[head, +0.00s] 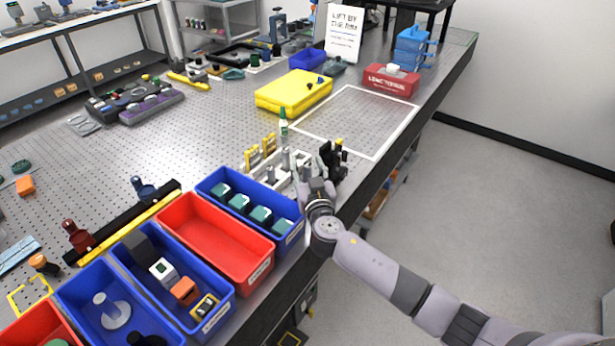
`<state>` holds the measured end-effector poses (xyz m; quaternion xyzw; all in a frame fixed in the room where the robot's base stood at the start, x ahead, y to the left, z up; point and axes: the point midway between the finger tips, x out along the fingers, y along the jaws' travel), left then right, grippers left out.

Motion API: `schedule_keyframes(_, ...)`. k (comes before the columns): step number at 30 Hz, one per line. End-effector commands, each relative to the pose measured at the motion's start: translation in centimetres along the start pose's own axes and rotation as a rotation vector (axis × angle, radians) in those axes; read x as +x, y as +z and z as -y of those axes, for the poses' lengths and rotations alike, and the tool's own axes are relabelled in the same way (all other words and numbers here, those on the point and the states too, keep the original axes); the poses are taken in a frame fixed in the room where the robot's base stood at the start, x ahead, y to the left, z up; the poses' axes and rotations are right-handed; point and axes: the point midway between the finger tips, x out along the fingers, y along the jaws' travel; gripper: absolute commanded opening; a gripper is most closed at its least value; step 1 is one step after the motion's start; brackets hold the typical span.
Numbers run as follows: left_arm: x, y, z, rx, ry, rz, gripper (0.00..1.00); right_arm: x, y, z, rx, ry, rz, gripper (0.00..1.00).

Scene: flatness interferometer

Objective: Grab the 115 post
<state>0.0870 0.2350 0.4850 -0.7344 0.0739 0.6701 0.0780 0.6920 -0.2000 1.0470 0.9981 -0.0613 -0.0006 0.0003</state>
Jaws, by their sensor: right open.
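A white rack (257,176) stands at the table's front edge, behind the blue bin of teal-topped blocks. It holds several short grey metal posts (285,160). Post labels are too small to read, so I cannot tell which is the 115 post. My right gripper (333,155) has black fingers and is open at the right end of the rack, beside the posts. It hides part of the rack's right end, and I see nothing held between its fingers. My left gripper is not in view.
Yellow brackets (252,158) stand at the rack's back left. A green-capped bottle (283,124) is behind it. A red bin (190,232) and blue bins (291,238) line the front edge. The white-outlined area (350,112) is clear.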

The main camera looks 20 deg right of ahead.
Motion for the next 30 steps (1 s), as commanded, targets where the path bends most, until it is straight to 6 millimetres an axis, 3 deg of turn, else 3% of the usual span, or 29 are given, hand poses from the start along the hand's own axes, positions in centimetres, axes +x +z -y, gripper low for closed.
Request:
schedule_keyframes(9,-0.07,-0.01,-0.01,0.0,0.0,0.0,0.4,0.35,0.0,0.02,0.001,0.0,-0.001,0.43)
schedule_keyframes(27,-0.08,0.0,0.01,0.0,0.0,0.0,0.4,0.32,0.01,0.01,0.001,0.0,0.0,0.03)
schedule_keyframes(30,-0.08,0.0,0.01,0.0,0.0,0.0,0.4,0.32,0.01,0.01,0.001,0.0,0.0,0.0)
